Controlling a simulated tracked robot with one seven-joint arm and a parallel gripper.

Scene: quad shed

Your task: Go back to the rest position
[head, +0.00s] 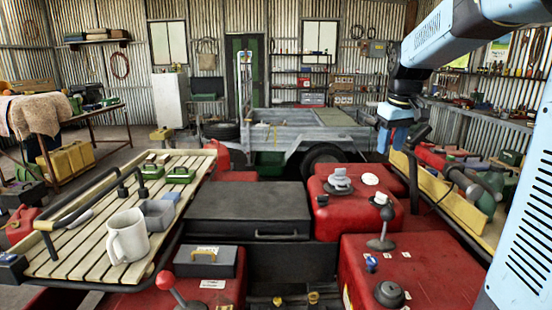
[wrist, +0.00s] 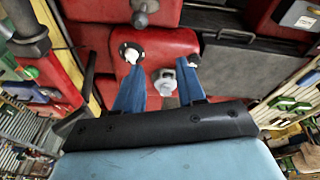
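My gripper (head: 391,140) hangs from my raised blue arm at the right of the head view, in the air beyond the red tank's right side. In the wrist view my gripper (wrist: 159,70) shows two blue fingers standing apart, with nothing held between them. Below and beyond the fingers is a red tank (wrist: 165,42) with a grey cap (wrist: 165,82). The same red tank (head: 340,212) shows in the head view, with the grey cap (head: 340,180) on top. No marker of a rest position is visible.
A slatted rack (head: 75,255) at left carries a white mug (head: 127,237). A black case (head: 247,210) lies in the middle. A yellowish shelf board (head: 455,205) with tools runs below my arm at right. A grey trailer (head: 290,125) stands behind.

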